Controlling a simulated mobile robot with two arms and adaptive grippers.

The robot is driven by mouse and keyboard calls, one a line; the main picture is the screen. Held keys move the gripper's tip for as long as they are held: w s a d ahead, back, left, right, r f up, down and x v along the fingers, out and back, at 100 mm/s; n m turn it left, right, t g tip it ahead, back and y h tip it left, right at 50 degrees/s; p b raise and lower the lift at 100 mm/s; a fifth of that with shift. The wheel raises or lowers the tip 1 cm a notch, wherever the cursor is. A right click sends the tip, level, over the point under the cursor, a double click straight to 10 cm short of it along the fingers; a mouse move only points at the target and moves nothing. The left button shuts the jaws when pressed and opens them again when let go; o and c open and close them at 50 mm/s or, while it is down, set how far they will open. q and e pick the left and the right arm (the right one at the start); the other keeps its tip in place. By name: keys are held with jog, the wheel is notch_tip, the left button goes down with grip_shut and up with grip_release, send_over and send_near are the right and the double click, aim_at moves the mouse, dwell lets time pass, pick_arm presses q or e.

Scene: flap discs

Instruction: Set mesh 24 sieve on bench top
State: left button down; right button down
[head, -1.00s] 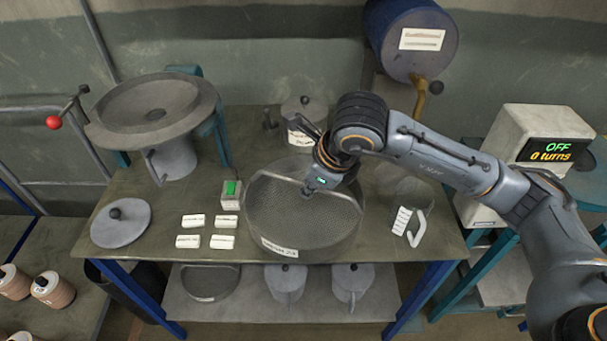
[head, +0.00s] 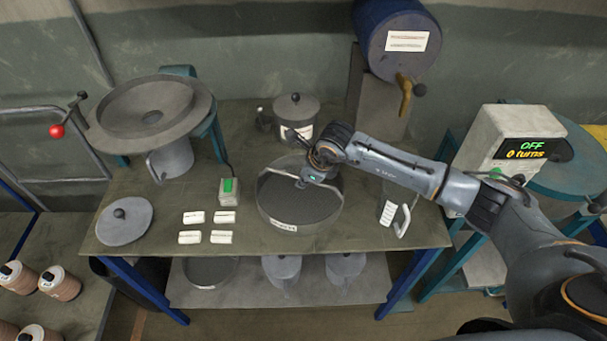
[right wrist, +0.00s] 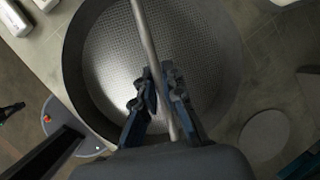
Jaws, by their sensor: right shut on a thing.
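The grey round sieve (head: 277,212), with a mesh floor and a white label on its front rim, is over the middle of the bench top (head: 350,222). The label is too small to read surely. It looks level, at or very near the surface; I cannot tell whether it touches. My right gripper (head: 303,184) is shut on the sieve's thin bar handle. In the right wrist view the handle (right wrist: 145,35) runs between the fingers (right wrist: 160,88), above the mesh (right wrist: 120,65). My left gripper is not in view.
Left of the sieve are a green-button box (head: 228,192), several white blocks (head: 193,217) and a round lid (head: 124,221). A lidded pot (head: 296,110) stands behind, a white-handled item (head: 402,218) to the right. A lower shelf (head: 235,292) holds vessels.

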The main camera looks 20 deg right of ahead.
jog(key=shift+f+b, duration=0.2)
jog(key=shift+b, duration=0.1)
jog(key=c, duration=1.4)
grip_release()
jog(key=shift+c, duration=0.2)
jog(key=shift+r, duration=0.15)
jog(key=b+v, duration=0.3)
jog(key=v, duration=0.9)
jog(key=shift+s, duration=0.1)
